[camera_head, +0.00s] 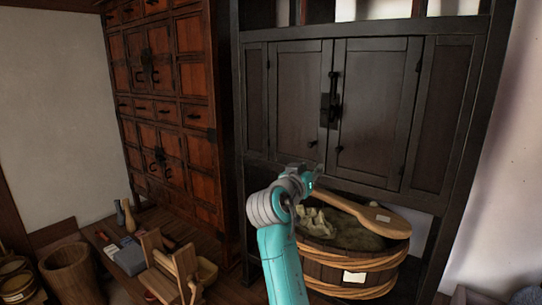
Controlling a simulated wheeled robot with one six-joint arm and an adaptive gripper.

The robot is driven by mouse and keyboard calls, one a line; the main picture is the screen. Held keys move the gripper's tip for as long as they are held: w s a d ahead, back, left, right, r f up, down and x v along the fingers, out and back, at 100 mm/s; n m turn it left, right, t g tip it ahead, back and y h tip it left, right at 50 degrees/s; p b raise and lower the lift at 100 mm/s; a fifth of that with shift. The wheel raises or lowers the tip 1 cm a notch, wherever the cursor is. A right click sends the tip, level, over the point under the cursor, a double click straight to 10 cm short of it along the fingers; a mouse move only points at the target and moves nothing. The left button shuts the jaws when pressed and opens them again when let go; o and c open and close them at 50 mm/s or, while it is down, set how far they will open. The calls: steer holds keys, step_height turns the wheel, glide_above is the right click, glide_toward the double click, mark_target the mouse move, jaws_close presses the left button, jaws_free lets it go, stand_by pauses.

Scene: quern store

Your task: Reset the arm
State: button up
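My teal arm (280,262) rises from the bottom middle to a grey joint. My gripper (310,176) is small and partly hidden by the wrist, in front of the dark cabinet. Its fingers cannot be made out. A wooden paddle (384,219) with a broad end and a pale label reaches right from beside the gripper, above the tub. Its handle end meets the gripper in the picture, but I cannot tell whether it is gripped.
A wooden tub (345,275) with pale contents stands under the paddle, before a dark cabinet (372,110). A reddish drawer chest (165,95) stands left. A low table (97,238) holds bottles, boxes and a wooden stand (180,277). A wooden bucket (72,272) stands lower left.

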steer(key=s+d+f+n+y, duration=0.15)
steer(key=s+f, duration=0.35)
steer(key=f, duration=0.8)
steer(key=s+d+f+n+y, duration=0.1)
steer(key=s+f+n+y, duration=0.25)
steer(key=f, duration=0.95)
steer(key=s+d+f+n+y, duration=0.1)
steer(key=s+f+n+y, duration=0.1)
steer(key=s+f, duration=1.45)
steer(key=s+d+f+y, duration=0.2)
steer(key=s, duration=2.1)
steer(key=s+r+m, duration=0.1)
steer(key=s+r, duration=0.3)
steer(key=s, duration=0.5)
steer(key=s+d+r+m, duration=0.1)
steer(key=s+r, duration=0.4)
steer(key=s, duration=0.5)
steer(key=shift+g, duration=0.3)
